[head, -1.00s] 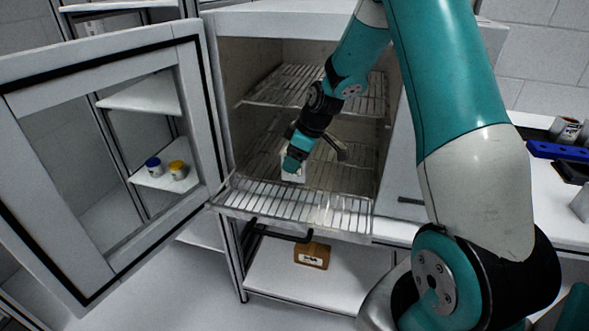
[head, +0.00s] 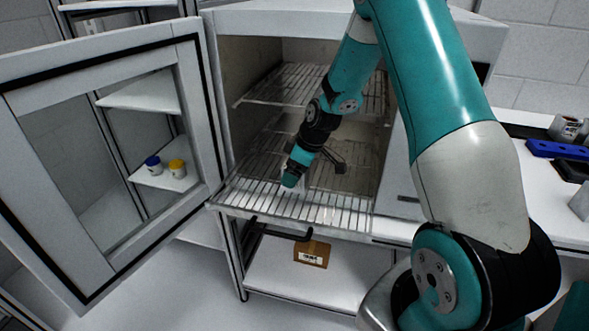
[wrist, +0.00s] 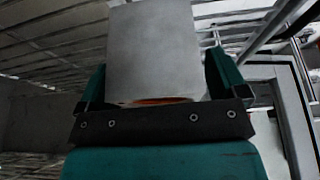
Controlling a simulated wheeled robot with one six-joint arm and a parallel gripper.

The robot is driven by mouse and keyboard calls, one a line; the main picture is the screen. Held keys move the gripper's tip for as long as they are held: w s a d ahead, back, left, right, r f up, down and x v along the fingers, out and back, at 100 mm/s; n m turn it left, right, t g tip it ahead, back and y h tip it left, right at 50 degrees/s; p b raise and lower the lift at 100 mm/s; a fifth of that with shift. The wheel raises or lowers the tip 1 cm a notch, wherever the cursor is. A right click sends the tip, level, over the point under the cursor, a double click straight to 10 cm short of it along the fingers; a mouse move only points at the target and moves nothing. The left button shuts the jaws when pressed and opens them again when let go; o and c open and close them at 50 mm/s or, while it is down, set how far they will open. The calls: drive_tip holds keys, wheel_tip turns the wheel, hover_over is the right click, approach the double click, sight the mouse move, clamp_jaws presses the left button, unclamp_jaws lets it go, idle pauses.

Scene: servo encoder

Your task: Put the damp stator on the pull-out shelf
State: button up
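The damp stator (wrist: 152,50) is a pale grey block-like body with a copper-orange strip at its near edge, between my teal fingers in the wrist view. My gripper (head: 291,178) is shut on it. In the head view my gripper points down over the pull-out shelf (head: 340,217), a wire rack that sticks out of the open cabinet. The stator is mostly hidden behind my gripper there. I cannot tell whether its underside touches the wires.
The cabinet door (head: 35,85) stands open at the left. Another wire rack (head: 300,85) is above, inside the cabinet. A brown box (head: 312,254) sits on the white shelf below. A blue-capped jar (head: 153,165) and yellow-capped jar (head: 177,168) stand at the left. A bench with parts is at the right.

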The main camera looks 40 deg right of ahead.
drive_tip(key=v, duration=1.2)
drive_tip(key=s+a+r+g+y, duration=0.1)
drive_tip(key=s+a+r, duration=0.25)
drive_tip(key=a, duration=0.45)
drive_tip(key=s+a+r, duration=0.3)
drive_tip(key=s+a, duration=0.1)
drive_tip(key=a, duration=0.4)
drive_tip(key=s+a+r+g, duration=0.1)
drive_tip(key=s+a, duration=0.4)
drive_tip(key=s, duration=0.3)
drive_tip(key=s+a+r+g, duration=0.1)
drive_tip(key=s+a, duration=0.5)
drive_tip(key=s, duration=0.3)
drive_tip(key=shift+r+m, duration=0.2)
drive_tip(key=shift+m, duration=0.1)
drive_tip(key=shift+a, duration=0.2)
